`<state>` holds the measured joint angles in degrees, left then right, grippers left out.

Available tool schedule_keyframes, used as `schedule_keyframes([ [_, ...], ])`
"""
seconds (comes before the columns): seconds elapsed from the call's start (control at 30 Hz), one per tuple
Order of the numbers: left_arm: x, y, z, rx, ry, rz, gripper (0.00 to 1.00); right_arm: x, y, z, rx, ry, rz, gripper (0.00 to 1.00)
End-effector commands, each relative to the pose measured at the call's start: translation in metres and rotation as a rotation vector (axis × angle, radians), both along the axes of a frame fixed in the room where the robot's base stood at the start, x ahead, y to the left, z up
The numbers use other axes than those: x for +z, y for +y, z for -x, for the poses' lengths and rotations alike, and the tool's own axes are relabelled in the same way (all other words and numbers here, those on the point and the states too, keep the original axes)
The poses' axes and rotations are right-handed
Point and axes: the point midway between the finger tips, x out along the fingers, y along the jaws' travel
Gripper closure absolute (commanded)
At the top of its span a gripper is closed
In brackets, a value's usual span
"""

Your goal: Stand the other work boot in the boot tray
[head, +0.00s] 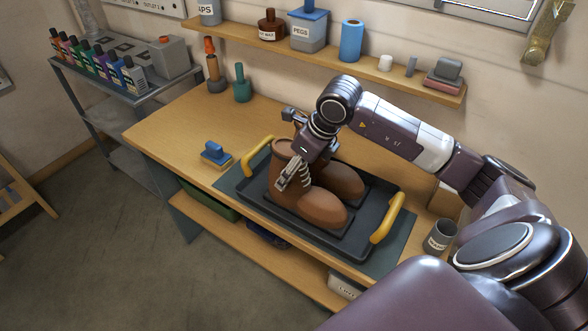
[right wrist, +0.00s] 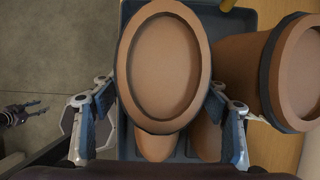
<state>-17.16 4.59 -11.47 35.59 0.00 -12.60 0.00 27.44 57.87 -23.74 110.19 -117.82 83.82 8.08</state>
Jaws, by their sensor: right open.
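Two brown work boots stand upright side by side in the dark boot tray (head: 365,240), which has yellow handles. The near boot (head: 312,208) has its toe toward the lower right; the far boot (head: 340,180) is behind it, its shaft hidden by my right gripper (head: 296,176). In the right wrist view, the near boot's shaft opening (right wrist: 165,65) lies between the open fingers of my right gripper (right wrist: 162,122). The far boot (right wrist: 265,75) is to its right. A small gripper, apparently my left one (right wrist: 25,112), shows at the left edge, its jaw state unclear.
The tray lies on a grey-green mat (head: 228,184) on the wooden bench (head: 165,135). A blue-handled brush (head: 215,154) lies left of the tray, and a grey cup (head: 439,237) stands right of it. A shelf (head: 240,35) with jars runs above.

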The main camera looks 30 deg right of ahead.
Motion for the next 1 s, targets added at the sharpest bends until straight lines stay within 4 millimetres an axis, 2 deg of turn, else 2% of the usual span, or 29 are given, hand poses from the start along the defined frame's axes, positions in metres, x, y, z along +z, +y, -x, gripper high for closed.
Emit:
schedule_keyframes([
  [0.5,-0.023,0.000,0.000,0.000,0.000,0.000,0.60,0.092,-0.016,0.033,-0.001,-0.007,0.003,0.32],
  [0.7,-0.025,0.000,0.000,0.000,0.000,0.000,0.60,0.108,-0.017,0.041,-0.001,-0.003,0.001,0.32],
  [1.0,-0.024,0.000,0.001,0.000,0.001,0.000,0.60,0.110,-0.018,0.041,0.000,-0.001,0.000,0.32],
])
